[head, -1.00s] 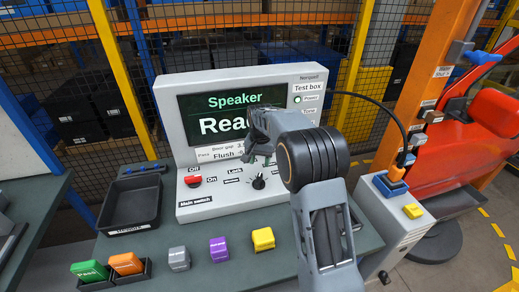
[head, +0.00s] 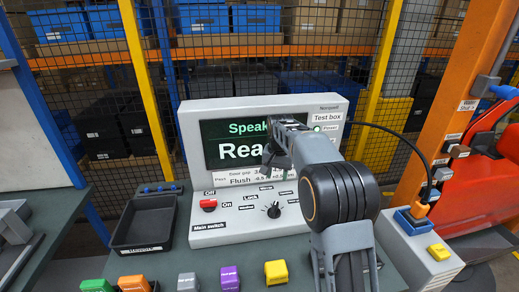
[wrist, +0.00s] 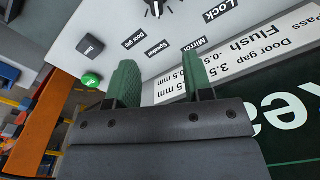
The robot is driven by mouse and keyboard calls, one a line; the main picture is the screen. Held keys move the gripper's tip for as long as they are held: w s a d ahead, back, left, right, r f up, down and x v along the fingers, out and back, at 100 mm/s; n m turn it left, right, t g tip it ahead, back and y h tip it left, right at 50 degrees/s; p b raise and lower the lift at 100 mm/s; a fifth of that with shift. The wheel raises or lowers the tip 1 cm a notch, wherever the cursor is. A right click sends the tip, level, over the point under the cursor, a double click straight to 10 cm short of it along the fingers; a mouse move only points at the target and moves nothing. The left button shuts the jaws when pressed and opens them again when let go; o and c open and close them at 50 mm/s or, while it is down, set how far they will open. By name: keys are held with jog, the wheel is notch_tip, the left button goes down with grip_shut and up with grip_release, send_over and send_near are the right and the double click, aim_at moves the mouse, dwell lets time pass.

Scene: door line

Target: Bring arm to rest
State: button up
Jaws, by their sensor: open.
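My gripper shows in the wrist view (wrist: 162,88) with its two green-padded fingers apart and nothing between them. It is in front of the test box (head: 338,103), whose panel fills much of the wrist view. In the head view my arm reaches up from the lower right and covers part of the test box screen (head: 222,150). The fingertips are hard to make out in the head view. The screen reads "Speak" and "Rea" where it is not covered. The red main switch (head: 208,205) and the black knob (head: 273,211) are on the sloped panel.
A black tray (head: 143,243) lies left of the test box. Green (head: 96,286), orange (head: 134,284), grey (head: 187,282), purple (head: 230,279) and yellow (head: 276,273) blocks line the front. A cable runs to a grey box (head: 408,248) at the right. A mesh fence stands behind.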

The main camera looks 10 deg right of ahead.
jog(key=s+n+t, duration=0.4)
jog(key=s+n, duration=0.1)
jog(key=s, duration=2.2)
jog(key=shift+s+a+r, duration=0.3)
jog(key=shift+s+r, duration=0.05)
jog(key=shift+r, duration=0.05)
jog(key=shift+c, duration=0.5)
